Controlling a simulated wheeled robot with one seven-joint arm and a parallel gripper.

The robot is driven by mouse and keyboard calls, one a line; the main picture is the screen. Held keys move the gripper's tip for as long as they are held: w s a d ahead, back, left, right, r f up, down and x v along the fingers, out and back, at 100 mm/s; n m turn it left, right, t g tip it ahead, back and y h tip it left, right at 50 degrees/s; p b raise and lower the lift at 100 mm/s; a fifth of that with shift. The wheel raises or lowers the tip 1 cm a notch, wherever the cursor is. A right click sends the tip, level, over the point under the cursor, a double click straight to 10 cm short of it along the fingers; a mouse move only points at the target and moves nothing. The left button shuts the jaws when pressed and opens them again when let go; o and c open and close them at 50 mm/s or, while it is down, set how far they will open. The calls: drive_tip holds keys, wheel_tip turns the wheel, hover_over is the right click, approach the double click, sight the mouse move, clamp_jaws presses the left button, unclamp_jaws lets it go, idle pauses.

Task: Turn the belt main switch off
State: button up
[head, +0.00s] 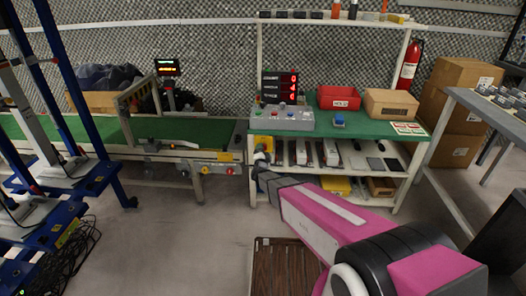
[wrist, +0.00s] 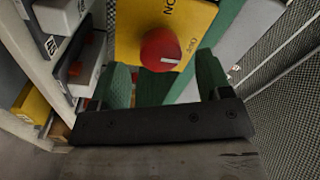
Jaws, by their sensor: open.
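The belt main switch is a round red knob (wrist: 161,48) on a yellow plate (wrist: 135,22) in the wrist view. A pale line marks the knob's lower right part. Dark lettering is on the plate, upside down, with large letters above the knob and smaller ones at its right. My gripper (wrist: 163,72) is open, its green fingers apart on the left and right just below the knob; I cannot tell whether they touch it. In the head view, the yellow switch box (head: 263,142) is at the workbench's left front corner, and my gripper (head: 259,157) is right at it.
A green conveyor belt (head: 213,134) ends left of the workbench (head: 357,127). A grey button box (head: 285,118), red bin (head: 339,97) and cardboard box (head: 391,103) stand on the bench. Lower shelves hold several items. Blue frames (head: 75,110) stand at left.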

drive_tip(key=s, duration=0.8)
drive_tip(key=shift+s+a+f, duration=0.15)
drive_tip(key=shift+s+f, duration=0.05)
drive_tip(key=shift+f, duration=0.1)
drive_tip(key=shift+r, duration=0.1)
